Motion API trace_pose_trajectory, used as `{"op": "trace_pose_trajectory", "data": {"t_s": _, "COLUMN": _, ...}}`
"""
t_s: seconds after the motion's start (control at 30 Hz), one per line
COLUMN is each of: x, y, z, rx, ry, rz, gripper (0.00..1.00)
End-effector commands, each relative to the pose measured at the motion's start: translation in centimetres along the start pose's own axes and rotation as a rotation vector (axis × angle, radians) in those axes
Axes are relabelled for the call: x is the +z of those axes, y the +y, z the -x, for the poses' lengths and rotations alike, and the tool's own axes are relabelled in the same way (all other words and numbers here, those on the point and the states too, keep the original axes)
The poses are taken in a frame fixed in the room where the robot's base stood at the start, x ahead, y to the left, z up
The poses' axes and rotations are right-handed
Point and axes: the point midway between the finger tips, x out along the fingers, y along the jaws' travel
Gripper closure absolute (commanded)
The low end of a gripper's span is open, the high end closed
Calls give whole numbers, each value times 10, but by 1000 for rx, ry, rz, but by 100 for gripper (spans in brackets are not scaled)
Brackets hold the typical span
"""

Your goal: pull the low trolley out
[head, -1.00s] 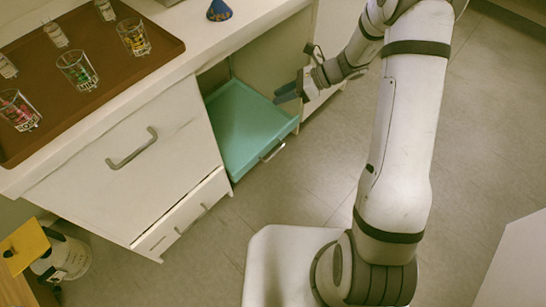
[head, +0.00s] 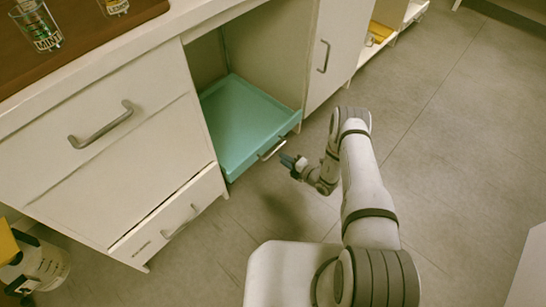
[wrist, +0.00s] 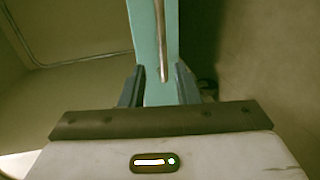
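The low trolley (head: 245,122) is a shallow teal tray at the bottom of an open bay in the white cabinet. Its front edge reaches about the cabinet face, with a metal bar handle (head: 271,149) on it. My gripper (head: 286,158) is low, just in front of the handle's right end. In the wrist view, my gripper (wrist: 161,90) has its two dark fingers apart. The handle bar (wrist: 160,45) and the teal front (wrist: 143,35) show between and beyond them. I cannot tell whether a finger touches the handle.
A drawer with a handle (head: 100,125) and a lower, slightly open drawer (head: 170,220) are left of the bay. A cabinet door (head: 325,50) is on the right. A brown tray (head: 85,35) with glasses is on the counter. The floor (head: 450,150) to the right is clear.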

Motion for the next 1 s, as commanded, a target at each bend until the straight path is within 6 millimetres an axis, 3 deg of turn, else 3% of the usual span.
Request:
{"op": "trace_pose_trajectory", "data": {"t_s": 0.5, "x": -1, "y": -6, "z": -69, "rx": 0, "ry": -6, "rz": -8, "gripper": 71}}
{"op": "trace_pose_trajectory", "data": {"t_s": 0.9, "x": -1, "y": -4, "z": -78, "rx": -1, "ry": -5, "rz": -9, "gripper": 71}}
{"op": "trace_pose_trajectory", "data": {"t_s": 1.0, "x": -1, "y": -4, "z": -78, "rx": -1, "ry": -5, "rz": -9, "gripper": 80}}
